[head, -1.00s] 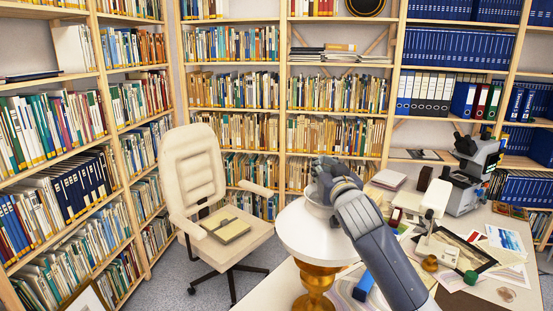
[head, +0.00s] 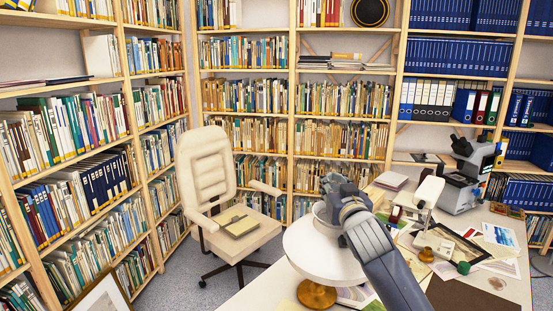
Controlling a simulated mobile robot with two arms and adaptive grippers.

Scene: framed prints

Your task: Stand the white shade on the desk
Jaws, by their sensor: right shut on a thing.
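The white shade (head: 320,255) is a broad white dome with a narrower neck on top and a round golden-brown foot (head: 317,294) under it. It looks upright, over the near left part of the desk (head: 480,297). My right gripper (head: 328,196) comes in from the lower right and is shut on the neck at the top of the shade. The fingers and wrist hide part of the neck. I cannot tell whether the foot touches the desk. My left gripper is not in view.
A microscope (head: 470,175), a white desk lamp (head: 427,195), papers (head: 500,236) and small items crowd the desk to the right. A cream office chair (head: 207,165) with a book (head: 237,224) on its seat stands at the left. Bookshelves line the walls.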

